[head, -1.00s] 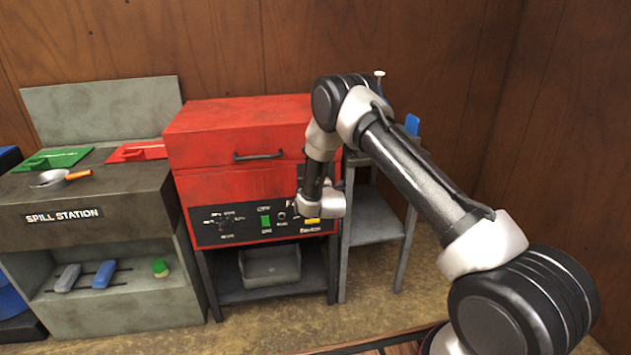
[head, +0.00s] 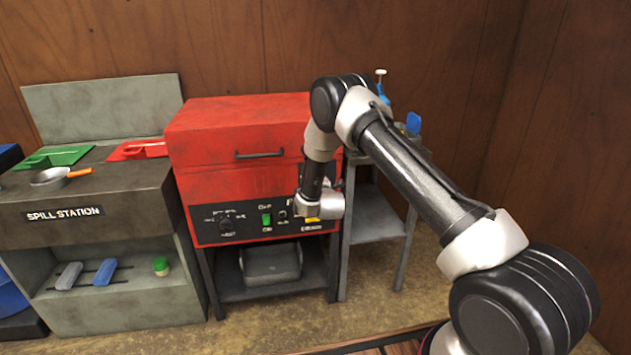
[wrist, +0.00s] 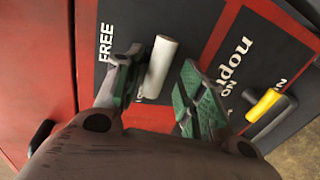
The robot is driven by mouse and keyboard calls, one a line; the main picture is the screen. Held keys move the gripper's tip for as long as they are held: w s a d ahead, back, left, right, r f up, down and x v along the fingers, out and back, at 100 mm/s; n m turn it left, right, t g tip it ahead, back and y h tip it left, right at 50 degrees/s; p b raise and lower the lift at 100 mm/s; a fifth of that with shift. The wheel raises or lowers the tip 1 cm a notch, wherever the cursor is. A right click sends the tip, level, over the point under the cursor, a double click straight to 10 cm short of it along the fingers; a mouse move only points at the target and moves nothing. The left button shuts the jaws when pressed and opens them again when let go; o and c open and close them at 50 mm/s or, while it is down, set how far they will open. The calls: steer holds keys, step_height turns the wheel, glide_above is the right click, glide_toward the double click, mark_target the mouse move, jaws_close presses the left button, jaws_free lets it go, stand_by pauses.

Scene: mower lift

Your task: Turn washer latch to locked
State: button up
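The red washer (head: 240,140) stands in the middle of the head view, with a black control panel (head: 240,222) low on its front. In the wrist view the latch (wrist: 160,66) is a pale, short bar on the black panel. The word FREE is printed to its left; a second label below it is partly hidden. My gripper (wrist: 162,60) is open, with one finger on each side of the latch. The left finger is very close to the bar; I cannot tell whether it touches. A gap shows to the right finger. In the head view my wrist hides the latch.
A yellow-tipped lever (wrist: 263,105) sits on the panel right of my right finger. A green switch (head: 266,219) and a knob (head: 226,225) are further left on the panel. A grey side table (head: 375,225) stands right of the washer, the spill station (head: 95,190) left.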

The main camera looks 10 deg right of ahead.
steer(key=shift+w+r, duration=0.1)
steer(key=shift+r, duration=0.05)
steer(key=v, duration=1.2)
